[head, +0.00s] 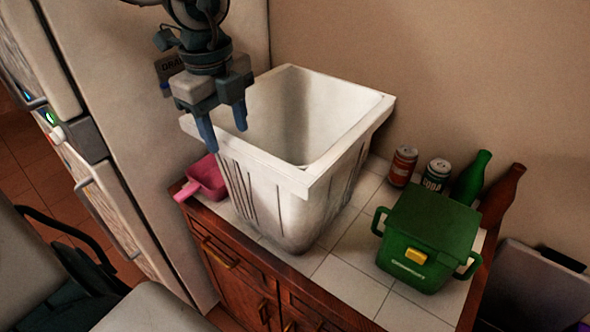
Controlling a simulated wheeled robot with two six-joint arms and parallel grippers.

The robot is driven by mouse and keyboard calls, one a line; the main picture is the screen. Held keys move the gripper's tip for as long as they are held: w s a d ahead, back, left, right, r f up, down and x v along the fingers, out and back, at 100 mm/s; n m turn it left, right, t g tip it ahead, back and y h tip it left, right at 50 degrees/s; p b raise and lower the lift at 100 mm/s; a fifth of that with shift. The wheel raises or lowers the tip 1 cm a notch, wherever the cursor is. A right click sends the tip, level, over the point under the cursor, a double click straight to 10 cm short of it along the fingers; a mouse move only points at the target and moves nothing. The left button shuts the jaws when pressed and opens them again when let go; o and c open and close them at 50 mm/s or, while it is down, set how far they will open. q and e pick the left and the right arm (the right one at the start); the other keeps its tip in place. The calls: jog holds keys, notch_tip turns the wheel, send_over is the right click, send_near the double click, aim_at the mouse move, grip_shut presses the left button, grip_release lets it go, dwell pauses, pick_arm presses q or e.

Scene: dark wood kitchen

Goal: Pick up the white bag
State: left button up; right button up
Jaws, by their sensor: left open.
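I see no clear white bag; the one large white thing on the counter is an open-topped, bin-like container (265,195) with ribbed sides and a thick rim. It stands upright and its visible inside looks empty. My left gripper (224,130) points down with its two blue fingertips apart and nothing between them. It appears over the container's left rim and covers part of it. I cannot tell whether the fingers touch the rim. My right gripper is not in view.
A fridge (145,130) stands left.

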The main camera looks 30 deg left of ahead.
aim_at(234, 142)
pick_arm(q)
jog(key=shift+d+f+p, duration=0.2)
jog(key=shift+f+p, duration=0.35)
jog(key=shift+f, duration=0.05)
jog(key=f, duration=0.3)
jog(key=shift+w+d+f+b, duration=0.2)
jog(key=shift+d+b, duration=0.1)
jog(key=shift+w+f, duration=0.15)
jog(key=shift+f, duration=0.1)
jog(key=shift+c, duration=0.2)
jog(key=shift+r, duration=0.1)
grip_shut()
